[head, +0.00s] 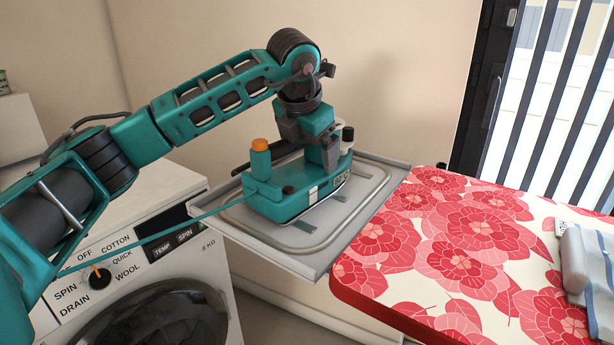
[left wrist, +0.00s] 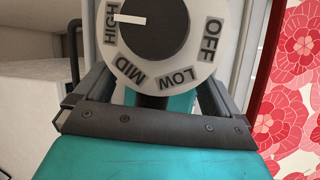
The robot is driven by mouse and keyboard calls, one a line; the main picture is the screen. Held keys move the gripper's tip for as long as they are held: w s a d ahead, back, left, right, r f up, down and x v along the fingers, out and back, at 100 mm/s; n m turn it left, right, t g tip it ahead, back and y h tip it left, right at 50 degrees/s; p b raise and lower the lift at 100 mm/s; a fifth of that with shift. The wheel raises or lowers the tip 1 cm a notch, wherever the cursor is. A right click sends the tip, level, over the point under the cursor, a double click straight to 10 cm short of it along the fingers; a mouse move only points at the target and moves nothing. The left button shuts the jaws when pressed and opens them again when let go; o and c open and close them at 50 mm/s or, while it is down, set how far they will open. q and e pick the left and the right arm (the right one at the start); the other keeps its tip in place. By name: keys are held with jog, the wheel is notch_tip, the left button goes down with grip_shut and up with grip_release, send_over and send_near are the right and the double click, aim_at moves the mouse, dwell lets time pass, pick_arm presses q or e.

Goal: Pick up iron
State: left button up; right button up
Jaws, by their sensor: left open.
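The iron (head: 285,203) is a teal body with an orange-topped post at its left end, lying on a grey metal tray (head: 262,237) with a bent rail. My left gripper (head: 322,152) is low over the iron's back right part, pointing down, with its jaws open. It hides part of the iron's upper side, and I cannot tell whether it touches. In the left wrist view a white dial face (left wrist: 210,62) with a black knob, marked HIGH, MID, LOW and OFF, shows between the finger bases. The white mark on the knob points at HIGH. My right gripper is not in view.
A red floral ironing board (head: 455,235) adjoins the tray at right, with a pale roll (head: 574,258) and folded blue cloth near its right edge. A white washing machine (head: 150,265) stands at lower left. A thin teal cord runs left from the iron. A wall is behind.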

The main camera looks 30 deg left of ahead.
pick_arm(q)
jog(key=c, duration=1.2)
jog(key=shift+r, duration=0.25)
jog(key=shift+r, duration=0.1)
